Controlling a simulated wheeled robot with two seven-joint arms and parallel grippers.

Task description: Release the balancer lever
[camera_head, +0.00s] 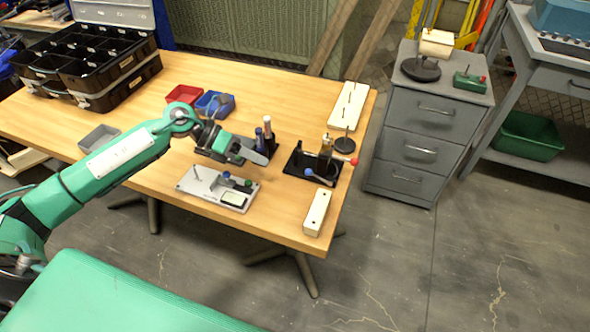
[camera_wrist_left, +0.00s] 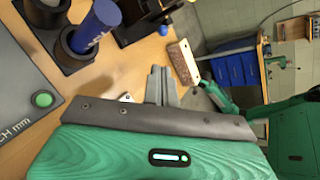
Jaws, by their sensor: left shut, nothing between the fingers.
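A black fixture (camera_head: 297,164) stands near the right end of the table. It bears a brass-coloured upright part, a lever with a blue end (camera_head: 310,173) and a red knob (camera_head: 354,161). I cannot tell for sure which of these is the balancer lever. My left gripper (camera_head: 264,159) is shut and empty, above the table just left of the fixture and apart from it. In the left wrist view the shut fingers (camera_wrist_left: 159,84) point towards the table, and part of a black fixture (camera_wrist_left: 142,22) shows at the top. My right gripper is not in view.
A grey plate (camera_head: 205,184) with knobs lies below the left gripper. A black holder (camera_head: 272,156) with bottle-like cylinders stands behind it. A cream block (camera_head: 316,213) lies at the front right edge. Red (camera_head: 184,94) and blue (camera_head: 226,104) bins stand farther back.

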